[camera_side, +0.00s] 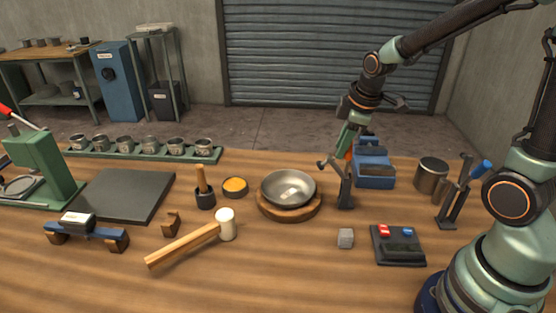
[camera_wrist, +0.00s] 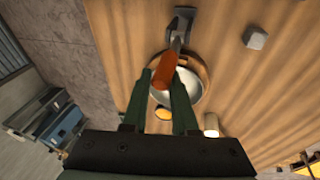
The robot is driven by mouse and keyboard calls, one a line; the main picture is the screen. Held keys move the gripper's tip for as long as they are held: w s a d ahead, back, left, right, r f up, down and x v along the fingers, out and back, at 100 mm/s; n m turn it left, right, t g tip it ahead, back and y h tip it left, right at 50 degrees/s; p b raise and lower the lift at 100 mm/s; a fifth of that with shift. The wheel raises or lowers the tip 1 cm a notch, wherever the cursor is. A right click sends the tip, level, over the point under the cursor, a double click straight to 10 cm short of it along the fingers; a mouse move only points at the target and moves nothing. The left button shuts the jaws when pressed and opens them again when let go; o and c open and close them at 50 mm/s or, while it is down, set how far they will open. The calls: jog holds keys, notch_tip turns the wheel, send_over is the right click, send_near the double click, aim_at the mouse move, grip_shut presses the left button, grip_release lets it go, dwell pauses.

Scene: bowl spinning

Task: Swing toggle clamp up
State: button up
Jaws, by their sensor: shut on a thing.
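The toggle clamp (camera_side: 345,197) stands on the bench at the right edge of the bowl, with a dark upright base and a short grey arm pointing up and left, above the bowl's right rim. Its orange handle stands roughly upright and is partly hidden by my green fingers. My gripper (camera_side: 349,148) is above the clamp, shut on the orange handle. In the wrist view the handle (camera_wrist: 165,72) lies between my fingers, with the clamp's grey base beyond it. The metal bowl (camera_side: 288,186) sits on a round wooden base (camera_side: 290,212), with a pale patch inside it.
A blue box (camera_side: 374,172) stands close behind and right of the clamp. A metal can (camera_side: 432,173) and a blue-handled clamp-like tool (camera_side: 455,195) are farther right. A grey cube (camera_side: 345,238), a button box (camera_side: 398,246) and a mallet (camera_side: 195,237) lie in front.

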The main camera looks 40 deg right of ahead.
jog(key=shift+s+d, duration=0.15)
jog(key=shift+s, duration=0.15)
grip_shut()
jog(key=shift+f, duration=0.1)
jog(key=shift+s+d+f, duration=0.2)
jog(key=shift+s+d, duration=0.35)
jog(key=shift+s, duration=0.1)
jog(key=shift+r, duration=0.1)
jog(key=shift+t, duration=0.3)
jog(key=shift+r, duration=0.15)
jog(key=shift+s+d+r+m+h, duration=0.1)
jog(key=shift+s+d+m+h, duration=0.05)
jog(key=shift+d+m+h, duration=0.15)
